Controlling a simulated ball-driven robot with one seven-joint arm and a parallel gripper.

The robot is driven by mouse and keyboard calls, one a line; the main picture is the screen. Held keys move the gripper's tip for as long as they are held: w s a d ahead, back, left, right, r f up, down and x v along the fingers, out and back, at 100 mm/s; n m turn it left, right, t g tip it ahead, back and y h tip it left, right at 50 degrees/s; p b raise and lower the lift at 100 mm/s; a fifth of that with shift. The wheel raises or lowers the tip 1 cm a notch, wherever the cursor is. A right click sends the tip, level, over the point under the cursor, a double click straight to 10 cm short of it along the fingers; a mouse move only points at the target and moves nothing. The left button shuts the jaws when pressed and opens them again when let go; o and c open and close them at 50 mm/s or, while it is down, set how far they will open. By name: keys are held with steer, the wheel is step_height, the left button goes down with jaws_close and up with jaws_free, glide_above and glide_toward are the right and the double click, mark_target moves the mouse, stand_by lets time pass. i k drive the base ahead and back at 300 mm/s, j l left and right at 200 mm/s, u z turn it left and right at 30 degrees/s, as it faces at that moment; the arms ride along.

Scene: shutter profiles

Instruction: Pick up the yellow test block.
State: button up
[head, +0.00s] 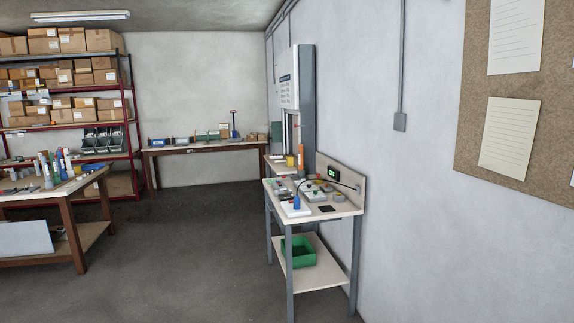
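A small yellow object (291,160) shows on a surface behind the narrow workbench (345,208), near an orange upright part. It is too small and far to tell whether it is the yellow test block. My gripper is not in view.
The narrow bench stands against the right wall with several small devices on top and a green bin (299,252) on its lower shelf. A wooden table (62,203) stands left. A long table (215,149) and shelves (127,100) are behind. The grey floor (190,250) between is clear.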

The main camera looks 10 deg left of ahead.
mark_target(289, 160)
steer(key=i+j+u, duration=0.2)
steer(key=i, duration=0.2)
steer(key=i+u, duration=0.25)
steer(key=i, duration=0.2)
steer(key=i+u, duration=0.2)
steer(key=i, duration=2.35)
steer(key=i+j+u, duration=0.1)
steer(key=i, duration=2.7)
steer(key=i+z, duration=0.1)
steer(key=i, duration=0.95)
steer(key=i+j, duration=0.1)
steer(key=i, duration=0.9)
steer(key=i+z, duration=0.5)
steer(key=i+j+z, duration=0.15)
steer(key=i+z, duration=0.3)
steer(key=i+l+z, duration=0.3)
steer(key=i+z, duration=0.2)
steer(key=i, duration=0.25)
steer(key=i+z, duration=0.5)
steer(key=i, duration=0.25)
